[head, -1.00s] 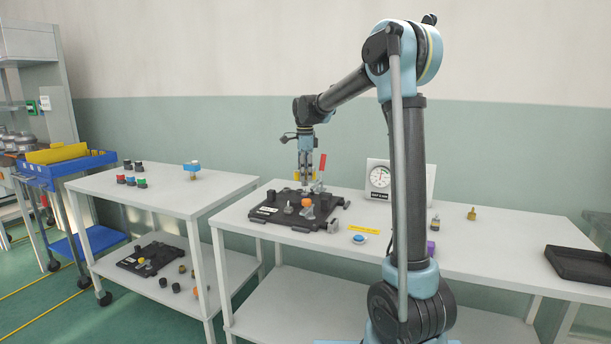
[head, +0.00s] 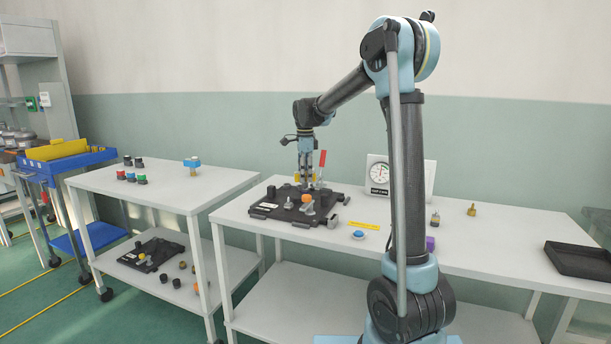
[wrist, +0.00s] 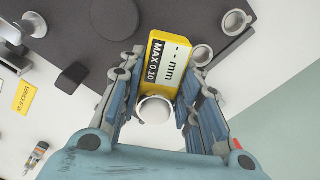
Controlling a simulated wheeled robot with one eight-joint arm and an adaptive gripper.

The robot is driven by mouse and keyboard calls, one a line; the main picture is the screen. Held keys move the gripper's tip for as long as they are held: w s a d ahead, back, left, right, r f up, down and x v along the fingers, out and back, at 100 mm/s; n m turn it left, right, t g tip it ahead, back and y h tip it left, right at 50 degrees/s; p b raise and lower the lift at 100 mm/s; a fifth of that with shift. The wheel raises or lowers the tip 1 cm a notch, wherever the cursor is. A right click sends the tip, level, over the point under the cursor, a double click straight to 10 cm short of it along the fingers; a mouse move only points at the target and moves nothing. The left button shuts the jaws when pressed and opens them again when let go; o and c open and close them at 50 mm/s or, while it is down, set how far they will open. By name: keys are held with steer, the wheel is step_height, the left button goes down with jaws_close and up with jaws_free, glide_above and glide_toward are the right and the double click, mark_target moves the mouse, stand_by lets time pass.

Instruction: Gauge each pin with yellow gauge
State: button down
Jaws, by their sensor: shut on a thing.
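My gripper (wrist: 160,88) is shut on the yellow gauge (wrist: 163,62). The gauge's label reads "MAX 0.10", and its display shows dashes and "mm". A round, white-topped part (wrist: 154,110) lies between my fingers beside the gauge; I cannot tell what it is. In the wrist view the gauge is over the edge of the dark fixture plate (wrist: 110,75). Round, light metal pieces, possibly pins, show at upper right (wrist: 235,21) and beside the gauge (wrist: 202,55). In the head view my gripper (head: 305,183) is low over the back of the plate (head: 285,213); contact is hidden.
A red lever (head: 322,163) and an orange knob (head: 306,198) stand close to my gripper. A dial box (head: 379,176) stands to the right. A blue button (head: 358,234) and a black tray (head: 578,260) are also on the bench (head: 480,245).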

steer(key=shift+f, duration=0.3)
steer(key=c, duration=1.1)
jaws_free()
step_height(320, 180, up, 12)
steer(key=shift+s+f, duration=0.1)
